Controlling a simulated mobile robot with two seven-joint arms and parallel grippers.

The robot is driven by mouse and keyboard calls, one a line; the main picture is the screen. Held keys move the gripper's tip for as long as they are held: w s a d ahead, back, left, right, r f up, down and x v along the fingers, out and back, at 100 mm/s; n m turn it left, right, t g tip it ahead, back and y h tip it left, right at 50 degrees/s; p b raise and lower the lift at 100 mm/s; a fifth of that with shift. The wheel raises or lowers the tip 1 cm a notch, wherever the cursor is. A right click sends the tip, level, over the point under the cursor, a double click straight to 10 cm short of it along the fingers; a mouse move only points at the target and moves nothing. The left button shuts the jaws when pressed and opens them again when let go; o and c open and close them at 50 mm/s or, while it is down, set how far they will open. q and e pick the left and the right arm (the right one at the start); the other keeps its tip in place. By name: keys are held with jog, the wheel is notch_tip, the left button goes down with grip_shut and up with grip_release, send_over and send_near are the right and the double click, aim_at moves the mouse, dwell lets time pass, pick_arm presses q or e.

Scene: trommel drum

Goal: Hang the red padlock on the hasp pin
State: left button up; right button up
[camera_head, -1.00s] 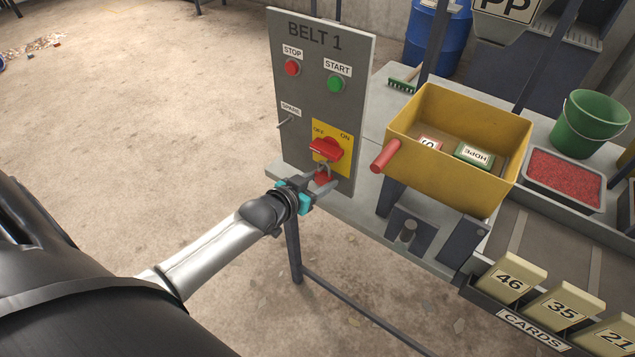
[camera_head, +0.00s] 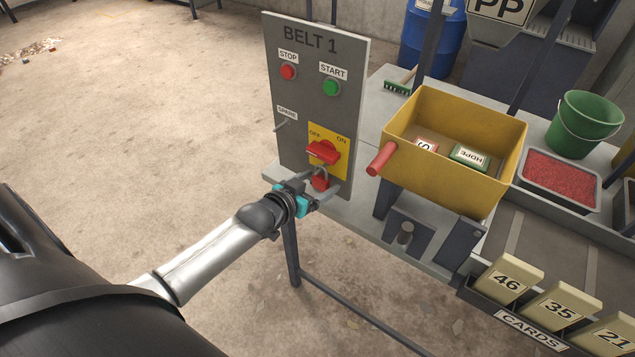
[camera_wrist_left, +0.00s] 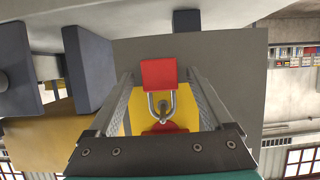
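The red padlock (camera_head: 320,183) is at the lower part of the BELT 1 panel, just below the red rotary switch (camera_head: 323,152). In the left wrist view the padlock (camera_wrist_left: 158,73) has its grey shackle around the round end of the hasp pin (camera_wrist_left: 165,105). My left gripper (camera_head: 318,188) is at the padlock, one finger on each side. In the wrist view its fingers (camera_wrist_left: 162,80) stand apart with gaps to the padlock body, so it is open. The depth of the shackle on the pin cannot be told. My right gripper is not in view.
The grey panel (camera_head: 310,65) carries STOP and START buttons and a SPARE peg (camera_head: 281,126). A yellow bin (camera_head: 445,175) with a red handle (camera_head: 381,159) stands close to the right. The floor left of the panel is clear.

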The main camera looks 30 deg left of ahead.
pick_arm(q)
jog(key=p+v, duration=0.3)
jog(key=v, duration=1.2)
jog(key=s+f+g+y+b, duration=0.1)
jog(key=s+f+g+b, duration=0.3)
jog(key=f, duration=1)
jog(key=s+f+g+y+b, duration=0.15)
jog(key=s+f, duration=0.55)
jog(key=f, duration=0.7)
jog(key=s+d+f+g+b, duration=0.1)
jog(key=s+d+f+g, duration=0.1)
jog(key=s+f, duration=0.4)
jog(key=s+d+f+m+g+h+b, duration=0.1)
jog(key=s+d+f+g, duration=0.1)
jog(key=s+d+f, duration=0.2)
jog(key=s+d+f+g+b, duration=0.2)
jog(key=s+d+f+g, duration=0.1)
jog(key=s+f, duration=0.4)
jog(key=shift+s+d+f+m, duration=0.3)
jog(key=shift+s+d+f, duration=0.05)
jog(key=shift+s, duration=0.35)
